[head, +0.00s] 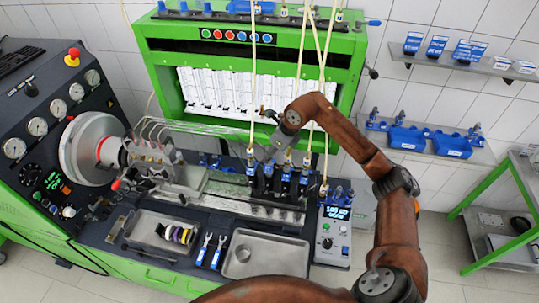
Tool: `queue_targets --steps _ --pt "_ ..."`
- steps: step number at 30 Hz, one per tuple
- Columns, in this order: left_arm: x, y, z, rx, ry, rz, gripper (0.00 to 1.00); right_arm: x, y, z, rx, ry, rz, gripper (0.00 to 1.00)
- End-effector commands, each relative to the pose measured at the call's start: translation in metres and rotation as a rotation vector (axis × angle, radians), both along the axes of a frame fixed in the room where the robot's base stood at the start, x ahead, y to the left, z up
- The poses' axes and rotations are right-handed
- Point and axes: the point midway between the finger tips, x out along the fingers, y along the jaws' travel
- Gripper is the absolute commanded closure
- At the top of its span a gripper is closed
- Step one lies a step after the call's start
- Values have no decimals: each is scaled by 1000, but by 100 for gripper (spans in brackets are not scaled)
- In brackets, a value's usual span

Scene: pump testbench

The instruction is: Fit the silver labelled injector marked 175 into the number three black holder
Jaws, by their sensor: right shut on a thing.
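My right arm reaches over the green testbench from the right. Its gripper (262,153) is shut on a slim injector at the left end of the row of black holders (268,185). The injector is small and partly hidden by the gripper; the number on its label cannot be read. Other injectors with blue labels (286,173) stand upright in the row to the right of the gripper. I cannot tell whether the held injector touches a holder. My left gripper is out of view.
Pale hoses (301,60) hang down in front of the green rack close to the gripper. A metal tray (265,257), blue-handled tools (205,249) and a control box (333,238) lie in front of the holders. A gauge panel (48,130) stands at the left.

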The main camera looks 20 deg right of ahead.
Motion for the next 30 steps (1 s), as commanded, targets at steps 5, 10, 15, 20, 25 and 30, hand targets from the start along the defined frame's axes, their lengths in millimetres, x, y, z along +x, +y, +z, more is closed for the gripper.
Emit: queue_targets --steps 5,10,15,20,25,30 --pt "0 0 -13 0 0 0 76 0 0 -14 1 -4 1 100" --pt "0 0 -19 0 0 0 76 0 0 -21 4 -7 1 100" --pt "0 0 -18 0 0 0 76 0 0 -20 4 -7 1 100" --pt "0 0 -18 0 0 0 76 0 0 -20 4 -7 1 100" --pt "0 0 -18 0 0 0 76 0 0 -20 4 -7 0 100" --pt "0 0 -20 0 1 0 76 0 -1 -20 3 -8 0 100"
